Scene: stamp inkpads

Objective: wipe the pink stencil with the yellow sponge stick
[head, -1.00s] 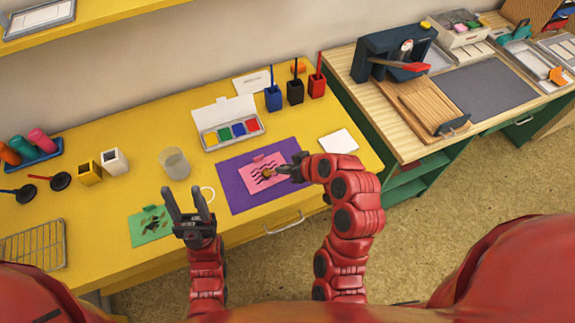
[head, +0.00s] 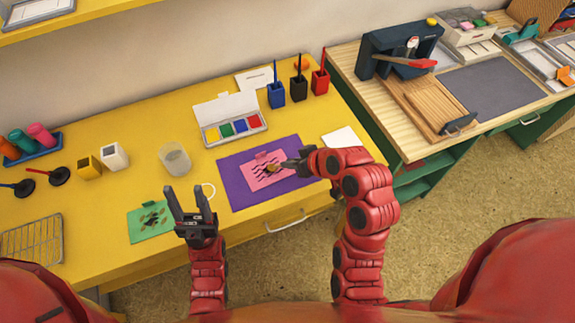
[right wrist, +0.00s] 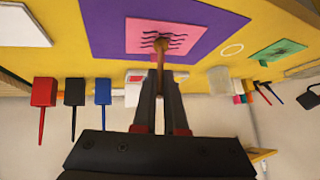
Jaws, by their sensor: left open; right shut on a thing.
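The pink stencil (head: 258,180) with dark wavy lines lies on a purple mat (head: 233,190) on the yellow table. It also shows in the right wrist view (right wrist: 138,38). My right gripper (head: 290,166) is shut on the yellow sponge stick (right wrist: 160,60), whose tip is over the middle of the stencil's wavy lines. I cannot tell for sure whether the tip touches the stencil. The stick's head (head: 273,168) looks brownish yellow in the head view. My left gripper (head: 187,205) is open and empty, above the table's front edge near the green stencil (head: 140,232).
A paint box (head: 208,141) with several colours stands behind the mat. Blue, black and red holders (head: 320,82) stand at the back right. A clear cup (head: 174,160) stands left of the mat. White paper (head: 338,135) lies to its right.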

